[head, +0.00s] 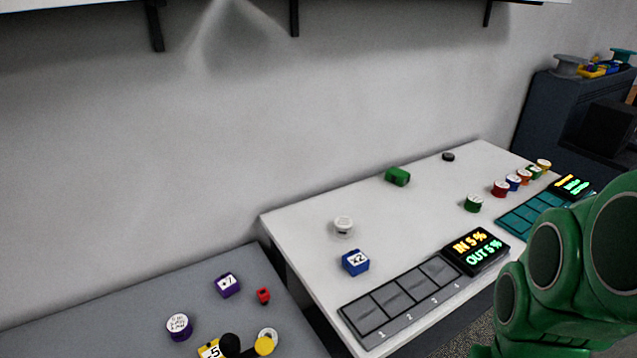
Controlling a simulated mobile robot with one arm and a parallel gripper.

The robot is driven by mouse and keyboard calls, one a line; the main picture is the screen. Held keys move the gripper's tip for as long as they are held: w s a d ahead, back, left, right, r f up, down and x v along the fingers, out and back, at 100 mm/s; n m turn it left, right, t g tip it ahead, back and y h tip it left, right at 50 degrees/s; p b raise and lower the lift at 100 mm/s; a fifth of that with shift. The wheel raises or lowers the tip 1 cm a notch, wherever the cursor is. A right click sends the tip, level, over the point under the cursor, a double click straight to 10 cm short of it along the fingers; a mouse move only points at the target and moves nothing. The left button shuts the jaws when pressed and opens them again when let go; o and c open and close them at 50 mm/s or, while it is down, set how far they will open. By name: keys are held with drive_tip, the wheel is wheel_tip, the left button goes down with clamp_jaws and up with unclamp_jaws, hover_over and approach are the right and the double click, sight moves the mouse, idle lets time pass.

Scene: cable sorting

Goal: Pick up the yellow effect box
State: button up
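The yellow effect box (208,350) sits at the bottom edge of the head view, on the grey table (110,310). It bears a white label reading "-5", and its lower part is cut off by the frame. A black round object (230,344) is right beside it and partly overlaps it in the picture. A yellow round piece (265,346) and a whitish ring (269,334) are a little further right. My green arm shows at the lower right, over the white table's front side; my gripper is not in view.
A purple "+7" box (228,285), a purple spool (179,326) and a small red piece (263,296) lie nearby. The white table (300,230) holds a blue "x2" box (355,262), a dark slotted panel (405,303), a green box (397,176) and several spools. A wall stands behind.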

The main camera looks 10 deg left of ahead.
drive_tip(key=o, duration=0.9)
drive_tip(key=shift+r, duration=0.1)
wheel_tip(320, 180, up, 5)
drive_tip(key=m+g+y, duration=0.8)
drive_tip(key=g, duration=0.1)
hover_over(213, 351)
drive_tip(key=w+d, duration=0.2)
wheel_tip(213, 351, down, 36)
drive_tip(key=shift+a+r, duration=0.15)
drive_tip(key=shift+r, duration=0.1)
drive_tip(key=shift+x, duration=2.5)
